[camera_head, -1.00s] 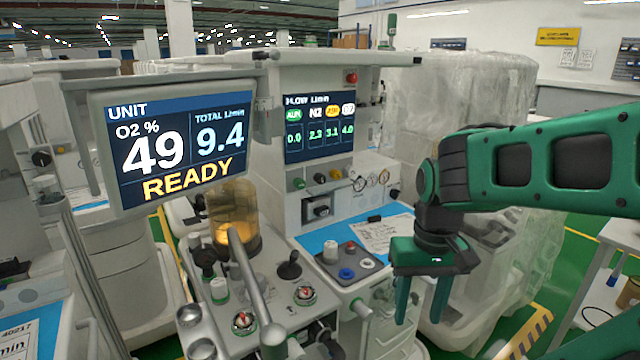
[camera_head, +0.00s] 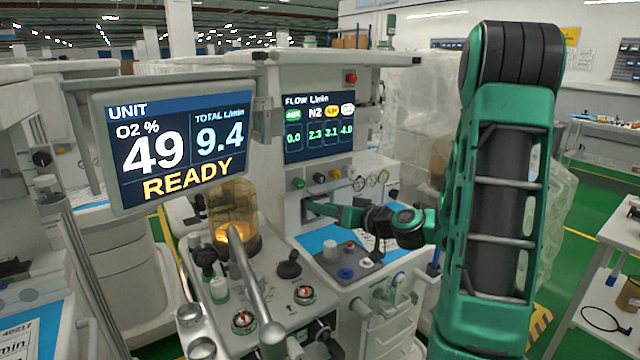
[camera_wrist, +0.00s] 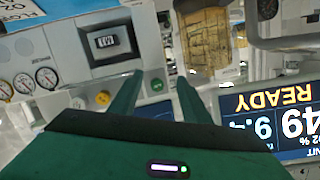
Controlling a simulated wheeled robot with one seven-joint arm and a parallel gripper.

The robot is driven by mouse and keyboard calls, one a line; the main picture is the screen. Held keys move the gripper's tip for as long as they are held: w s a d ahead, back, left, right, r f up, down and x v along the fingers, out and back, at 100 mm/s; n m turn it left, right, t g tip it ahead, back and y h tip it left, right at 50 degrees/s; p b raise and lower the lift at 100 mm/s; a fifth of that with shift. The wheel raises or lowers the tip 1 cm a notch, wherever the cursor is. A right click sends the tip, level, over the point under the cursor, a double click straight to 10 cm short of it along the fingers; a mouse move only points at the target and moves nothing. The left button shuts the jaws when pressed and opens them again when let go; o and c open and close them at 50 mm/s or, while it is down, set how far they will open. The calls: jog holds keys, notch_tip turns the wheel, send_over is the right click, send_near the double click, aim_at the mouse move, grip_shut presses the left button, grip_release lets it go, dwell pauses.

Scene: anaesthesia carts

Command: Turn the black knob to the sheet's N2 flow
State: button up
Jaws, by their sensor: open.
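The black knob (camera_head: 320,177) sits in a row under the flow screen (camera_head: 318,130), between the green knob (camera_head: 298,183) and the yellow knob (camera_head: 335,175). The screen's N2 column reads 2.3. My gripper (camera_head: 312,208) is open, below the knob row and apart from the black knob. In the wrist view, the gripper (camera_wrist: 159,80) frames the green knob (camera_wrist: 157,85); the black knob cannot be made out there, probably behind the left finger.
The monitor (camera_head: 178,145) reading O2 49, total 9.4, READY juts out at left. The amber canister (camera_head: 233,215) stands left of my gripper. Small gauges (camera_wrist: 47,78) sit beside the knobs. A tray (camera_head: 345,262) with coloured knobs lies below.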

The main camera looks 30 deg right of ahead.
aim_at(322, 180)
jog(key=d+r+m+t+h, duration=0.2)
jog(key=d+r+m+h, duration=0.1)
jog(key=d, duration=0.4)
jog(key=w, duration=1.1)
jog(key=shift+w+a+f, duration=0.15)
jog(key=shift+w+a, duration=0.05)
jog(key=shift+a, duration=0.2)
jog(key=c, duration=1)
jog(key=shift+c, duration=0.2)
